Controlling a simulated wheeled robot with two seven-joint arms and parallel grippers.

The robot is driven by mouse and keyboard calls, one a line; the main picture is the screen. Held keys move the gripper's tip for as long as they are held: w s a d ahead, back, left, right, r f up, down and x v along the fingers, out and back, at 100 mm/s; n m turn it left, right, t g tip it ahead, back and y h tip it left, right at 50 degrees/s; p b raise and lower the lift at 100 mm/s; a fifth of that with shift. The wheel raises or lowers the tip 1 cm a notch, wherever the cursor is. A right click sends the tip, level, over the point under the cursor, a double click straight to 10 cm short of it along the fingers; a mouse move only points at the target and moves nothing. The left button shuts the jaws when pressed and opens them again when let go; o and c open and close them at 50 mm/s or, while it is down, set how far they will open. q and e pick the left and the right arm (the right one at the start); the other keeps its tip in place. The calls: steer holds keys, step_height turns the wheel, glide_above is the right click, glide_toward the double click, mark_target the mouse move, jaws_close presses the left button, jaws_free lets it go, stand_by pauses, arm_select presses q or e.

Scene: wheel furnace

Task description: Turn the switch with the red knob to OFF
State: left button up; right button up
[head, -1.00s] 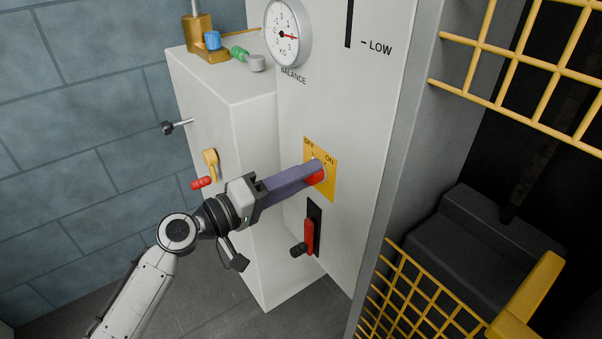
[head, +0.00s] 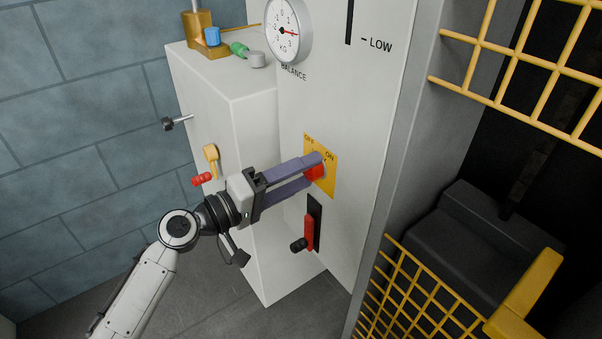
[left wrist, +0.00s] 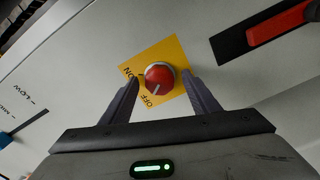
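The red knob (head: 316,173) sits on a yellow plate (head: 325,184) marked OFF and ON, on the white panel. In the left wrist view the round red knob (left wrist: 160,76) shows in front of the yellow plate (left wrist: 172,50). A small pale mark on its lower edge seems to face OFF. My left gripper (head: 313,169) is at the knob. Its two fingers stand apart on either side of the knob, with gaps visible in the left wrist view (left wrist: 161,75). In the head view a finger partly hides the knob. My right gripper is not in view.
Below the plate is a red lever (head: 309,232) with a black end in a dark slot. A yellow lever (head: 211,158) with a red handle is on the white cabinet (head: 250,130) at left. A balance dial (head: 288,32) is above. Yellow mesh (head: 410,290) stands at right.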

arm_select(q)
steer(key=shift+a, duration=0.1)
steer(key=v, duration=1)
steer(key=shift+s, duration=0.15)
